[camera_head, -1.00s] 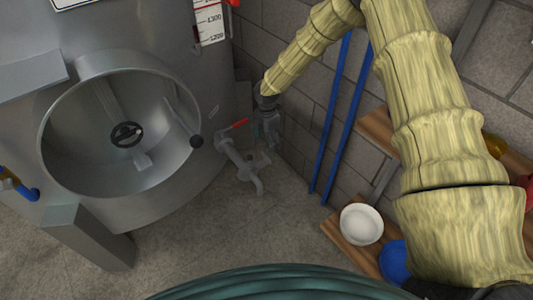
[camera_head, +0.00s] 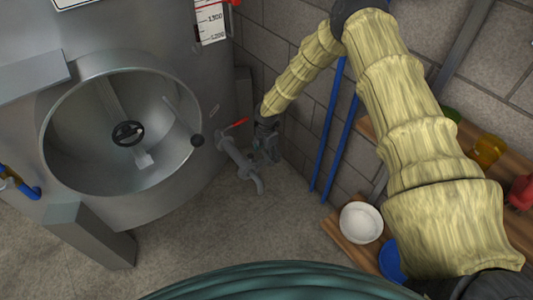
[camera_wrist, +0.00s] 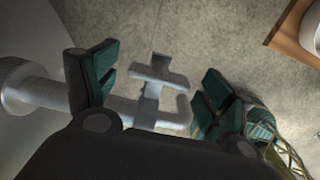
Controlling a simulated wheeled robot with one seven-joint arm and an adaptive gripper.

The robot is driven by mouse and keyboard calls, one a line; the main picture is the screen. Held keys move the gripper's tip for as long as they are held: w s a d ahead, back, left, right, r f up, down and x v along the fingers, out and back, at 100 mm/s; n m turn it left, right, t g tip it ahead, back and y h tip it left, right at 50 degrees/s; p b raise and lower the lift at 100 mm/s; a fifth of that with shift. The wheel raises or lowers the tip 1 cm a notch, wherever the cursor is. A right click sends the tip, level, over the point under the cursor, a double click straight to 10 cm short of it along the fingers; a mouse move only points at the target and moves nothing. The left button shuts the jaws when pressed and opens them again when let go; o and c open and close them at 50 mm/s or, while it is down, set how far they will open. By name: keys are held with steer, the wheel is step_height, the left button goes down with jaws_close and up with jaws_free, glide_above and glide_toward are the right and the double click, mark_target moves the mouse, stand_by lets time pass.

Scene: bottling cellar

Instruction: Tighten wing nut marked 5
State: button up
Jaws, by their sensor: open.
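A grey tap (camera_head: 238,160) with a red lever and a downward spout sticks out from the steel tank, low on its right side. My gripper (camera_head: 268,148) is beside the tap, at its right. In the wrist view my gripper (camera_wrist: 152,92) is open, its green-padded fingers apart on either side. Between them shows a grey T-shaped piece (camera_wrist: 152,72) on the tap's pipe (camera_wrist: 38,90). No clear contact shows and nothing is held. I can make out no number 5 and no piece that is surely a wing nut.
The steel tank has an open round manway (camera_head: 75,130) at left. Blue poles (camera_head: 337,130) lean on the block wall. A wooden shelf (camera_head: 345,240) at right bears a white bowl (camera_head: 361,223) and a blue item (camera_head: 390,260). A green rounded thing (camera_head: 275,280) fills the near edge.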

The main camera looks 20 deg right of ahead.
jaws_close()
stand_by(0.3)
steer(key=m, duration=0.4)
steer(key=shift+m+b, duration=0.3)
steer(key=shift+b, duration=0.1)
steer(key=m, duration=0.4)
steer(key=shift+m+b, duration=0.3)
steer(key=m, duration=0.4)
steer(key=shift+m, duration=0.3)
steer(key=shift+m+b, duration=0.3)
steer(key=shift+m, duration=1.8)
